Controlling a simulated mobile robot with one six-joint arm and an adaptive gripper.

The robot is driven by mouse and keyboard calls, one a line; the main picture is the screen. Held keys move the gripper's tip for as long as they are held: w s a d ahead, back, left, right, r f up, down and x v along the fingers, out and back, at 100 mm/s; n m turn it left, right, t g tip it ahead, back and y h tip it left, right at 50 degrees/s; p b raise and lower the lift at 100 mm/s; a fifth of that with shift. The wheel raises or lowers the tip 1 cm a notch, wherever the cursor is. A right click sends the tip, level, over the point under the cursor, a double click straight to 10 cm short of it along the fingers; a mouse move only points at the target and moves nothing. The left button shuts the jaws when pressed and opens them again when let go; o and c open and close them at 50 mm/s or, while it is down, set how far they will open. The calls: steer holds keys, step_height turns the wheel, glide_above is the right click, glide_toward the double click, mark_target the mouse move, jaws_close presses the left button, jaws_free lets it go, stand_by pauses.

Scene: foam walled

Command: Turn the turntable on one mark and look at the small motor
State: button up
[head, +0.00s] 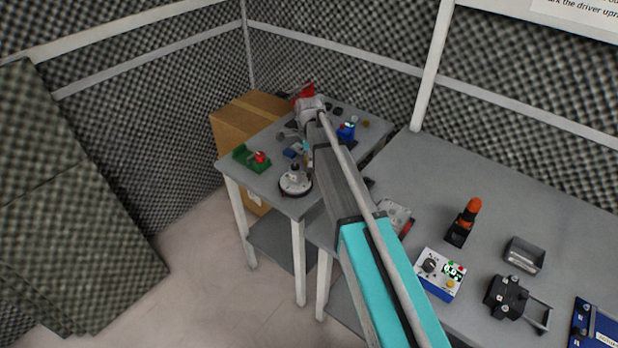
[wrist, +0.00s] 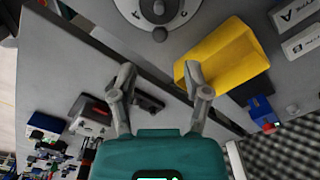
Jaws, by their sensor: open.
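The turntable (head: 295,184) is a round pale disc with a dark base near the front corner of the far table, with a small grey and dark piece standing on it. In the wrist view a pale disc (wrist: 132,10) with marks around its rim, likely the turntable, is cut off by the top edge. A small grey part sits at its middle; I cannot tell if this is the small motor. My gripper (wrist: 158,80) is open and empty, its two fingers apart and clear of the disc.
In the wrist view a yellow block (wrist: 225,55) lies right of the fingers, with white lettered boxes (wrist: 298,40) beyond. A green fixture with a red knob (head: 252,158) stands left of the turntable. The nearer bench holds an orange-handled driver (head: 468,218) and a meter box (head: 438,274).

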mark_target(309, 174)
steer(key=shift+f+b, duration=3.25)
steer(key=shift+f, duration=0.3)
jaws_close()
